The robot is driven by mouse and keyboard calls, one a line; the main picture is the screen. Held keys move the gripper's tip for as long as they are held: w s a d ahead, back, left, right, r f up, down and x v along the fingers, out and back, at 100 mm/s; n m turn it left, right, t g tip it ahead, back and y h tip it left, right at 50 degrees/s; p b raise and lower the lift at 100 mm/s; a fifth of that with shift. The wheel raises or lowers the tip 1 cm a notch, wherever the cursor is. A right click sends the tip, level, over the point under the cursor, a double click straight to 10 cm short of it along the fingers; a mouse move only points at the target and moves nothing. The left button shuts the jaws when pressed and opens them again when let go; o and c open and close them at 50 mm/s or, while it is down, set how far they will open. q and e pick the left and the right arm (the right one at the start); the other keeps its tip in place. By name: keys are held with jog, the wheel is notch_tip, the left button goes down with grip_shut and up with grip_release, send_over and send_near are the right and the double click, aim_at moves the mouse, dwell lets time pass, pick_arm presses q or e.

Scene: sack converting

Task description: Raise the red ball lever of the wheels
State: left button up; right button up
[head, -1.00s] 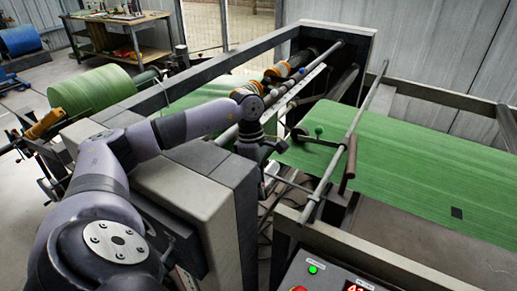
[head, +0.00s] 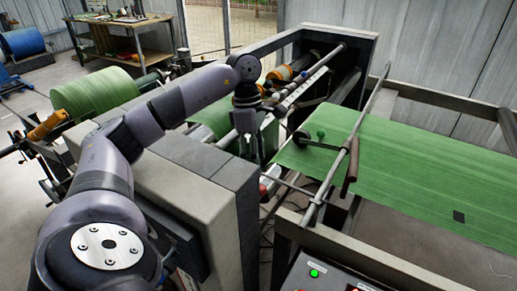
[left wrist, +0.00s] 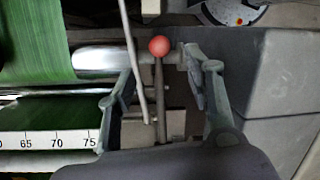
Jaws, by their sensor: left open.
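The red ball (left wrist: 159,46) sits on top of a thin dark lever in the left wrist view. The lever's rod runs down the picture from the ball. My left gripper (left wrist: 163,68) is open, with one finger on each side of the lever. I see gaps between the fingers and the ball, so it is not gripped. In the head view my left gripper (head: 256,145) points down beside the machine's rollers. A small red part shows below it there, but I cannot tell if it is the ball. My right gripper is out of view.
Green woven web (head: 420,180) runs over the machine at right. A lever with a green ball (head: 320,133) and a long metal bar (head: 352,140) stand close to the gripper's right. A grey housing (head: 190,175) is below my arm. A numbered scale (left wrist: 50,139) lies at lower left.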

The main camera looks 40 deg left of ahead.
pick_arm(q)
jog(key=shift+v, duration=1.45)
